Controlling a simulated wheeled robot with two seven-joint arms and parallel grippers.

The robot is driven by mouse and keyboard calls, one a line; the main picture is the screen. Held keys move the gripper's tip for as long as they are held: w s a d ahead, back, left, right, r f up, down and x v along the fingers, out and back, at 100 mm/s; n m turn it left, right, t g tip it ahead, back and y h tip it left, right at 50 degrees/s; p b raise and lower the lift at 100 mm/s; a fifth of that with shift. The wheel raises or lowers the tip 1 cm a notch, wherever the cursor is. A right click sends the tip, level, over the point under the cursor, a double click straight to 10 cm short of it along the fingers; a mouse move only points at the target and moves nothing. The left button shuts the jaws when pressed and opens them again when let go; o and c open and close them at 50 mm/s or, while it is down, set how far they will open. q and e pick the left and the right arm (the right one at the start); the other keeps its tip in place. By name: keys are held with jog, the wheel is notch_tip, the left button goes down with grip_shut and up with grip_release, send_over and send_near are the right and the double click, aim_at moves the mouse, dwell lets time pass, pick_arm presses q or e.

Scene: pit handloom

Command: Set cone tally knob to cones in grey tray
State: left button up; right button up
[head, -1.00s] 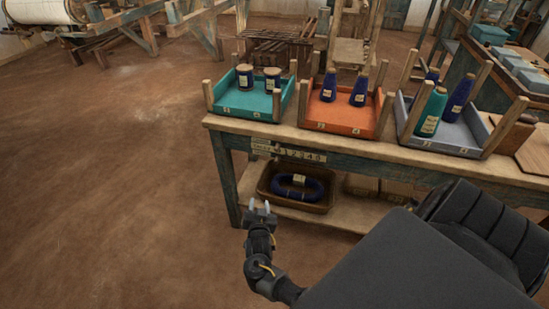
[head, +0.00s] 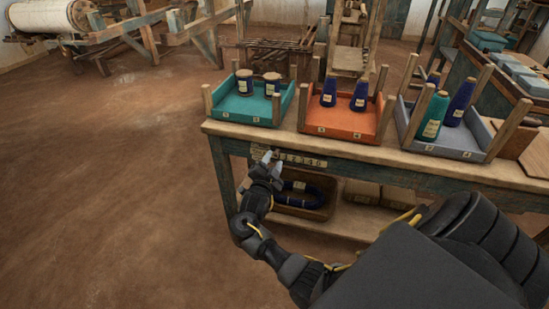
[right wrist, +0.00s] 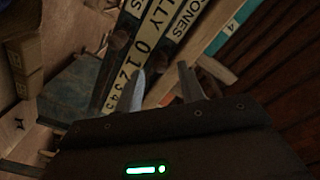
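The grey tray (head: 440,151) stands at the right of the bench top. It holds a teal cone (head: 432,120) and a dark blue cone (head: 458,106); another blue cone (head: 432,78) shows behind a post, partly hidden. The cone tally strip (head: 305,161), with a row of numbers, runs along the bench's front edge. It also shows in the right wrist view (right wrist: 148,40), with the digits 0 to 5.
A basket (head: 300,208) with a blue coil sits on the lower shelf. Open floor lies left of the bench.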

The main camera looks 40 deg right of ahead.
aim_at(277, 153)
jog(key=shift+x, duration=1.4)
jog(key=shift+c, duration=0.3)
grip_shut()
